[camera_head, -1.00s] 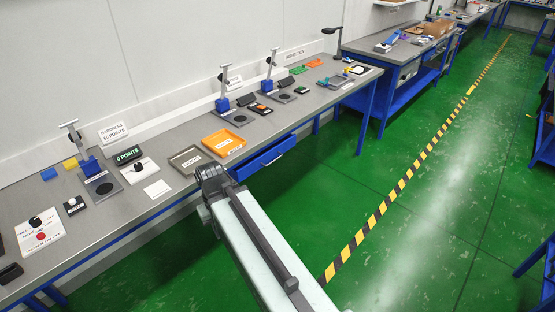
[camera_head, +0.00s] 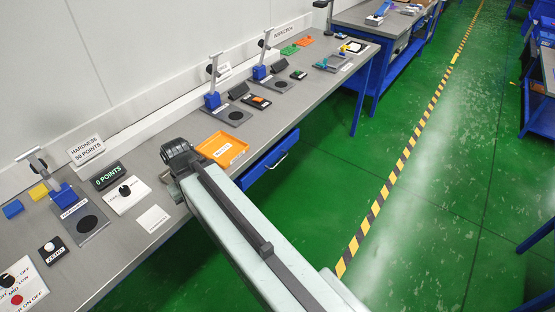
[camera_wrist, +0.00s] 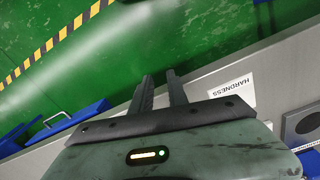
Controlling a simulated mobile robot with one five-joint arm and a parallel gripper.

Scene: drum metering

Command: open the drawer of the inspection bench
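The blue drawer (camera_head: 268,161) is under the front edge of the long grey bench (camera_head: 318,95), with a pale bar handle on its front. It appears in the wrist view (camera_wrist: 80,121) at the left, with its silver handle (camera_wrist: 56,119). I cannot tell whether it is fully shut. The end of my arm, with my gripper (camera_wrist: 158,75), is over the bench edge in the head view, left of the drawer, and hides part of the bench top. In the wrist view the two dark fingers are apart with nothing between them. The drawer handle is well left of them.
An orange tray (camera_head: 223,148) sits on the bench above the drawer. The green floor (camera_head: 400,230) in front is clear, with a yellow-black stripe (camera_head: 392,180).

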